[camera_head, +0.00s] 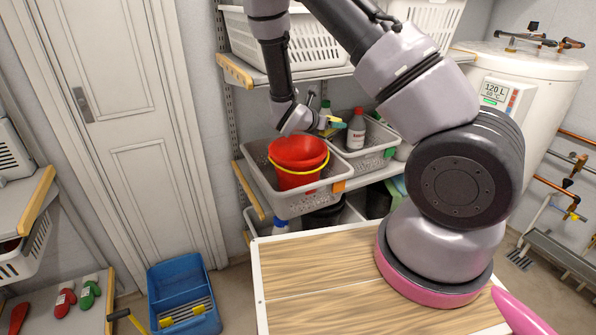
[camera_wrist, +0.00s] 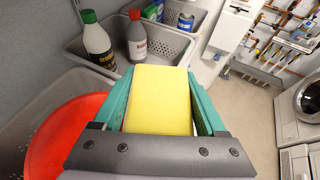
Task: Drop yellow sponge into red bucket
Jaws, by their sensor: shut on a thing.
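My gripper (camera_head: 328,120) has teal fingers shut on the yellow sponge (camera_head: 337,125). The fingers press on the sponge's two sides in the wrist view, where the sponge (camera_wrist: 160,97) fills the gap between them. The red bucket (camera_head: 297,153), with a yellow handle, stands in a grey basket on the shelf.
The grey basket (camera_head: 262,180) stands beside a second basket (camera_head: 376,160). A shelf with white baskets (camera_head: 310,45) is above. A wooden worktop (camera_head: 315,265) is in front.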

